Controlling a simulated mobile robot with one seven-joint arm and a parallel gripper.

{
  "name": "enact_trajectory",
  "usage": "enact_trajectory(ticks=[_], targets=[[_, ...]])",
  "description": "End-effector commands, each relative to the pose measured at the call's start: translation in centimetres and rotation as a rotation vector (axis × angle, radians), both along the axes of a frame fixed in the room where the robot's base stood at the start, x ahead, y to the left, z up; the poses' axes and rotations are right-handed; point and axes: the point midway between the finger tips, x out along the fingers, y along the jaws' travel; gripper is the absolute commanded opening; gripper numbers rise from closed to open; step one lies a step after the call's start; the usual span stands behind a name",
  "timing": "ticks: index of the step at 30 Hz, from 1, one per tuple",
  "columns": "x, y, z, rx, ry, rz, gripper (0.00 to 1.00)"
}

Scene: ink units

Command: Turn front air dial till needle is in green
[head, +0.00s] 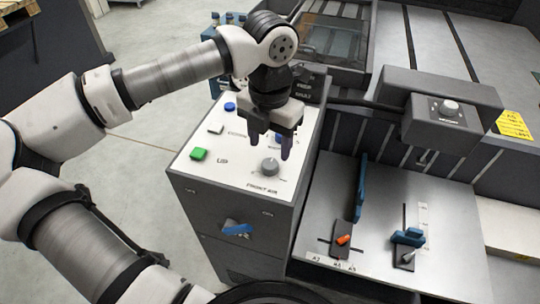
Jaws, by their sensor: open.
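The front air dial (269,167) is a grey round knob on the white top panel (243,177) of a dark cabinet, in the head view. A label that appears to read "FRONT AIR" sits just below it. My gripper (270,148) points down above the panel, its two dark fingers spread apart. The fingertips appear just behind and above the knob in the picture. I cannot tell whether they touch it. I cannot make out a gauge with a needle or a green zone; my gripper and wrist cover part of the panel behind the dial.
A green button (198,154), a white button (216,129) and a blue button (229,106) line the panel's left side. A blue handle (237,229) is on the cabinet front. A metal plate with blue stops and an orange lever (343,240) lies to the right.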

Motion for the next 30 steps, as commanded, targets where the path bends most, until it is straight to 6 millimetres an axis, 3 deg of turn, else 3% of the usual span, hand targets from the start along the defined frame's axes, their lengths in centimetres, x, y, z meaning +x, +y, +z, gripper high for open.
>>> enact_trajectory(ticks=[9, 21, 30], targets=[[0.0, -0.1, -4.8, -0.002, 0.001, -0.002, 0.55], [0.0, -0.1, -5.7, -0.001, -0.001, -0.002, 0.55], [0.0, -0.1, -5.6, -0.001, 0.000, -0.002, 0.17]])
